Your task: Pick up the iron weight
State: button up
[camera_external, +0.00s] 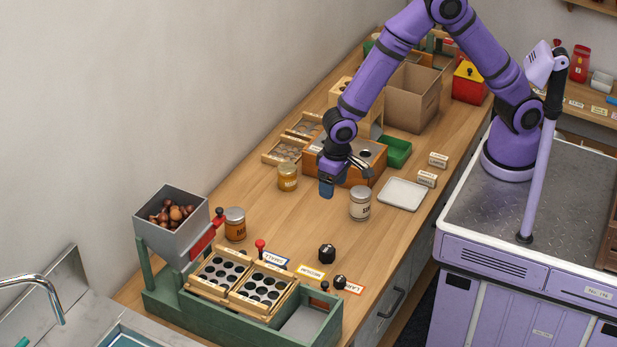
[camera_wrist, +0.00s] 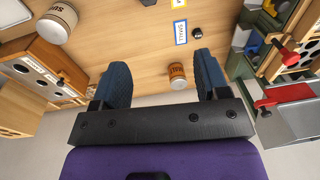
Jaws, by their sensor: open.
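A black, squat iron weight (camera_external: 327,253) with a knob-like top stands on the counter in front of the jars, in the external view. A smaller dark piece of similar shape (camera_external: 339,282) stands nearer the sorter's end, by the red-edged label. My gripper (camera_external: 327,186) hangs above the counter behind the weight, apart from it, beside the white-lidded jar. In the wrist view my gripper (camera_wrist: 160,78) has its two blue fingers spread with nothing between them.
The white-lidded jar (camera_external: 360,205) stands close right of my gripper, the yellow jar (camera_external: 288,177) to its left. An orange jar (camera_external: 235,225) stands by the green sorter (camera_external: 165,294). A white tray (camera_external: 402,194) lies at right. Mid-counter is mostly clear.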

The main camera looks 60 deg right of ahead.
send_over(340, 279)
notch_tip(340, 279, down, 15)
jog(key=shift+g+h, duration=0.3)
jog(key=shift+h, duration=0.1)
jog(key=f, duration=0.5)
jog(key=shift+s+a+f, duration=0.1)
jog(key=shift+s+a, duration=0.1)
jog(key=shift+w+d+f, duration=0.15)
jog(key=shift+f, duration=1.35)
jog(key=shift+w+d+f, duration=0.1)
jog(key=shift+f, duration=1.4)
jog(key=c, duration=1.1)
jog(key=shift+r, duration=0.15)
